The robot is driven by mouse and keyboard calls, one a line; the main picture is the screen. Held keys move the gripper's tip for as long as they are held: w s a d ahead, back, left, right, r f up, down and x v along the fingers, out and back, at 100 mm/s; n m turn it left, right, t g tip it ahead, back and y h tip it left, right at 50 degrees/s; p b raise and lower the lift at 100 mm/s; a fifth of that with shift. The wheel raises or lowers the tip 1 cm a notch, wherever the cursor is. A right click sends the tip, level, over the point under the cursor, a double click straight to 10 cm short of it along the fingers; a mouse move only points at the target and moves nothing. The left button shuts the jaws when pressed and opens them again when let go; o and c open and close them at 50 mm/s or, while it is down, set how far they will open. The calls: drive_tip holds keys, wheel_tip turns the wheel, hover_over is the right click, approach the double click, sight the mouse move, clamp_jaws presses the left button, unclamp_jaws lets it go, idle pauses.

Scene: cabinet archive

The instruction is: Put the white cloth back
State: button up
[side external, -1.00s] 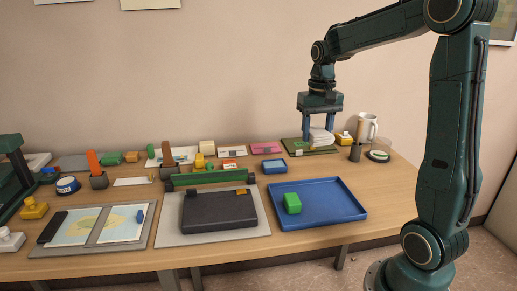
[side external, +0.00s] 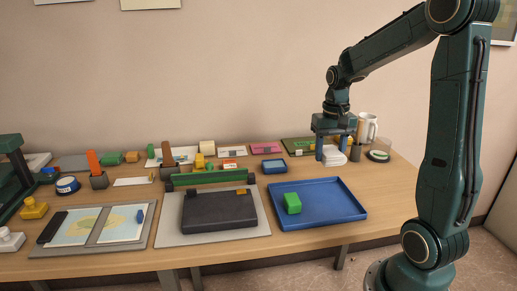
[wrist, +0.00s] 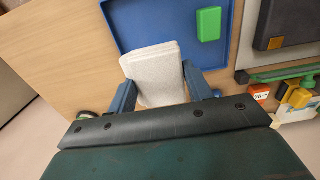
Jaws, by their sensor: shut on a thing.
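The white cloth (side external: 334,159) is a folded, flat stack at the right part of the table, and it also shows in the wrist view (wrist: 155,72). My gripper (side external: 333,156) points down with its blue fingers on either side of the cloth, shut on it. In the wrist view my gripper (wrist: 159,80) has one finger along each side edge of the cloth. The cloth is in front of the green board (side external: 297,145) and behind the blue tray (side external: 335,212). I cannot tell exactly how high it is above the table.
A green block (side external: 292,203) lies in the blue tray. A white mug (side external: 367,127), a dark cup (side external: 355,153) and a round dish (side external: 379,156) stand close to the right of my gripper. Bare wood (side external: 385,195) lies right of the tray.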

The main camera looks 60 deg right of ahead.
hover_over(323, 201)
wheel_tip(323, 201, down, 10)
drive_tip(key=shift+r, duration=0.15)
drive_tip(key=shift+f, duration=2.15)
drive_tip(key=shift+a+f, duration=0.1)
drive_tip(key=o, duration=0.9)
drive_tip(key=shift+o, duration=0.2)
wheel_tip(323, 201, up, 12)
drive_tip(key=shift+r, duration=0.1)
